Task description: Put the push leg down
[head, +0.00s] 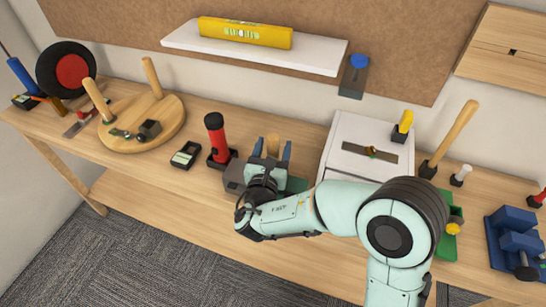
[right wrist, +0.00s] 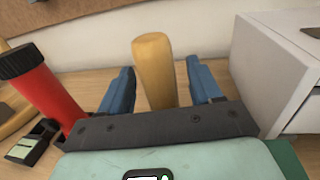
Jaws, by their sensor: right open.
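A light wooden leg (head: 273,143) stands upright on the workbench, behind my right gripper (head: 272,150). I take it for the push leg. In the right wrist view the leg (right wrist: 154,70) rises between the two blue fingers of the right gripper (right wrist: 160,75), with gaps on both sides. The right gripper is open, and its fingers do not appear to touch the leg. The lower end of the leg is hidden by my gripper. My left gripper is not in view.
A red cylinder with a black cap (head: 216,137) stands close on the left. A white cabinet (head: 345,130) is close on the right. A round wooden board with two legs (head: 160,125) lies further left. A white shelf (head: 300,58) hangs above the bench (head: 75,150).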

